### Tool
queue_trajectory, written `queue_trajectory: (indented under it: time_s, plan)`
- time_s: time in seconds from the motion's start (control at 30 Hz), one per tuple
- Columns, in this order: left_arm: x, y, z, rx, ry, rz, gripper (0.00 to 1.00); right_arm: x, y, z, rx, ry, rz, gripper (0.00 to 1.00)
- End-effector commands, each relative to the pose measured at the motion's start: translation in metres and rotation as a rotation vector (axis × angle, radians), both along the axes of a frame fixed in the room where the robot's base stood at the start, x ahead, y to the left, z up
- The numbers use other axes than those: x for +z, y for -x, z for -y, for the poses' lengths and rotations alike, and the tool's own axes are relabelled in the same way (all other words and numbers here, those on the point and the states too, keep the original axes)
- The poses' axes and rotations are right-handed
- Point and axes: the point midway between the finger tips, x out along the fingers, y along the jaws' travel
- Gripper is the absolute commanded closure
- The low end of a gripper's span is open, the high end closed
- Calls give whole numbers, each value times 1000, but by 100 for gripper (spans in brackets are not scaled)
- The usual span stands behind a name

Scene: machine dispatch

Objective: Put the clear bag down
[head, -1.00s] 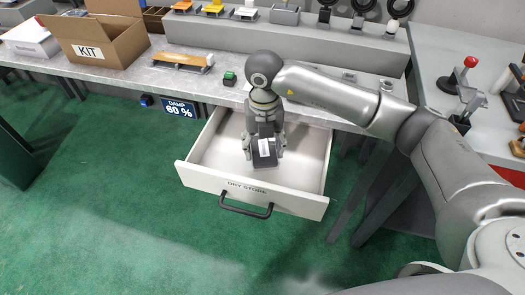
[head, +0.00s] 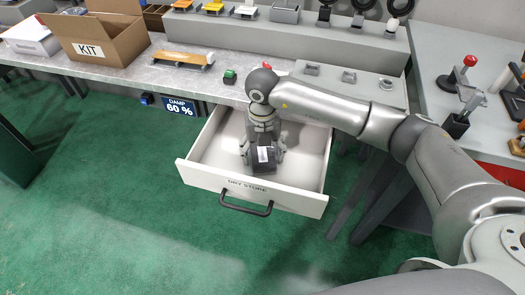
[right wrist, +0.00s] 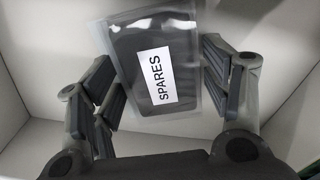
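The clear bag (right wrist: 150,90) has a see-through rim, dark contents and a white SPARES label. I cannot tell whether the bag touches the drawer floor. My left gripper is not in view.
The drawer is pulled out from under the grey bench (head: 150,75), and its floor around the bag is bare. A KIT box (head: 95,45), an orange-topped item (head: 182,58) and a green button (head: 230,76) stand on the bench.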

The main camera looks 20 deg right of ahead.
Motion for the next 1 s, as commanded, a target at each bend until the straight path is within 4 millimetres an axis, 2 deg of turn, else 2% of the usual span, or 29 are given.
queue_trajectory:
  time_s: [0.33, 0.47, 0.57, 0.9, 1.0]
  plan:
    - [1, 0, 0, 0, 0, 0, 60, 1, 0, 0, -1, 0, 0, 20]
    - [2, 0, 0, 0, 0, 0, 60, 8, -1, 0, 0, -1, 2, 20]
    - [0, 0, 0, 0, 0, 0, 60, 23, -1, 0, 0, -1, 3, 20]
    - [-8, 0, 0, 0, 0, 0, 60, 95, -1, 0, 0, -1, 4, 20]
    - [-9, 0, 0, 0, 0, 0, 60, 110, -1, 0, -1, 0, 3, 20]
